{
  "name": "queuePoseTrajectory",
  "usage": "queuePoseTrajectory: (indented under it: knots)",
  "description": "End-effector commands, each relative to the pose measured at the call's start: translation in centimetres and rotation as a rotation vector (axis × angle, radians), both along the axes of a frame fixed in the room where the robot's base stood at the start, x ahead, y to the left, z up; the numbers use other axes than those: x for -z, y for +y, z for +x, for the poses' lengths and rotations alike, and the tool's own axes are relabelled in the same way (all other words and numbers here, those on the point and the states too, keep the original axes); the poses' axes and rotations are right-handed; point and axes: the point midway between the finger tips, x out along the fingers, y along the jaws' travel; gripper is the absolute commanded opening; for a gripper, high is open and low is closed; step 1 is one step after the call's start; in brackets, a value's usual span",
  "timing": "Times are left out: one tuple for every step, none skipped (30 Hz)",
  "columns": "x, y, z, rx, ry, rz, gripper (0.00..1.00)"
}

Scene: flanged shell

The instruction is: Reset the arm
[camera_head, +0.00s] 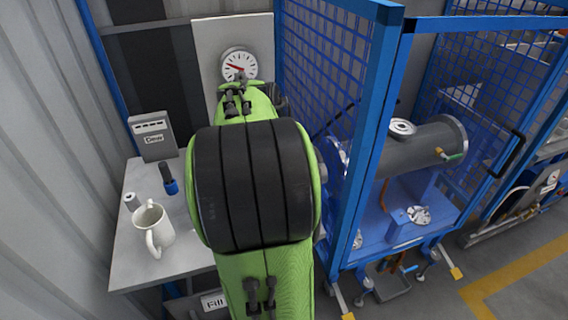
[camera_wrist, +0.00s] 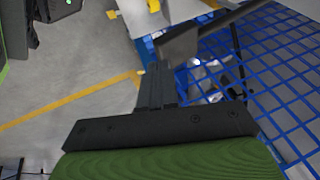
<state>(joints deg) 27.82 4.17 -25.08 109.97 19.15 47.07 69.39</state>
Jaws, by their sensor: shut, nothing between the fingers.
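My green and black arm fills the middle of the head view and hides what is behind it. My gripper (camera_wrist: 178,48) shows in the wrist view as dark fingers reaching up from a black mount. It is shut and empty, held over the grey floor beside a blue mesh panel (camera_wrist: 285,75). I cannot tell from this view how close the fingers are to the mesh. In the head view I cannot make out the gripper behind the arm.
A white table (camera_head: 135,262) at left holds a white mug (camera_head: 155,225), a grey box (camera_head: 153,138) and a blue-tipped dark tool (camera_head: 168,180). A round gauge (camera_head: 239,64) stands behind. At right, a blue mesh cage (camera_head: 372,130) surrounds a grey flanged cylinder (camera_head: 415,152).

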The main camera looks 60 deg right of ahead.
Motion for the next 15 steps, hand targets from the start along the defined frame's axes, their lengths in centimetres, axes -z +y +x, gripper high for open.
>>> queuePoseTrajectory:
  knots:
    - [0.01, -0.01, 0.01, 0.0, 0.0, 0.0, 0.0]
    - [0.01, -0.01, 0.01, 0.0, 0.0, 0.0, 0.0]
    - [0.0, -0.02, 0.0, 0.0, 0.0, 0.0, 0.0]
    - [0.01, -0.01, 0.01, 0.0, 0.0, 0.0, 0.0]
    - [0.01, -0.01, 0.01, 0.0, 0.0, 0.0, 0.0]
    - [0.01, -0.01, 0.01, 0.0, 0.0, 0.0, 0.0]
    - [0.0, -0.02, 0.0, 0.0, 0.0, 0.0, 0.0]
    - [0.01, -0.01, 0.01, 0.0, 0.0, 0.0, 0.0]
    - [0.01, -0.01, 0.01, 0.0, 0.0, 0.0, 0.0]
    - [0.01, -0.01, 0.01, 0.0, 0.0, 0.0, 0.0]
    - [0.01, -0.01, 0.01, 0.0, 0.0, 0.0, 0.0]
    - [0.01, -0.01, 0.01, 0.0, 0.0, 0.0, 0.0]
    - [0.01, -0.01, 0.01, 0.0, 0.0, 0.0, 0.0]
    - [-0.01, 0.05, 0.05, -0.005, 0.0, 0.001, 0.0]
    - [-0.11, 0.44, 0.3, -0.029, -0.002, 0.003, 0.0]
